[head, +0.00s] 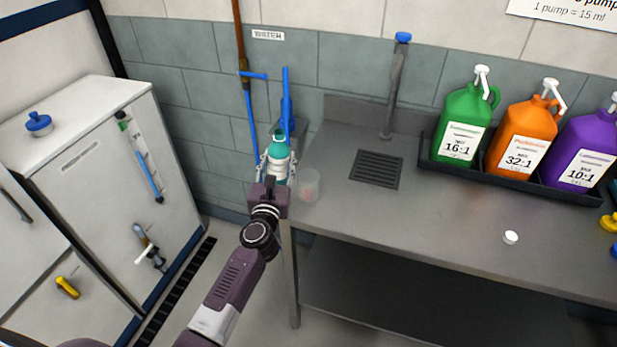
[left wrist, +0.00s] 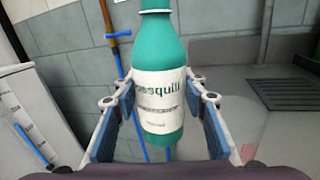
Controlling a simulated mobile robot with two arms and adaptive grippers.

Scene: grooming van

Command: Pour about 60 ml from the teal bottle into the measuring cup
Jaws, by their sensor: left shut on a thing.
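The teal bottle (head: 279,150) has a white label and stands upright in my left gripper (head: 277,168), by the counter's left end. In the left wrist view the bottle (left wrist: 160,55) is between the two blue-padded fingers, which are shut on it; its top is cut off. The clear measuring cup (head: 309,186) stands on the counter's left edge, just right of the gripper, with reddish marks on its side. In the left wrist view the cup (left wrist: 248,132) shows faintly behind the right finger. The bottle is not tilted over the cup. My right gripper is not in view.
The grey counter (head: 430,215) has a drain grate (head: 376,169) and a tap post (head: 396,90). A black tray (head: 436,168) of green, orange and purple pump jugs stands at the back right. A white cap (head: 511,237) lies on the counter. A white cabinet (head: 95,180) stands left.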

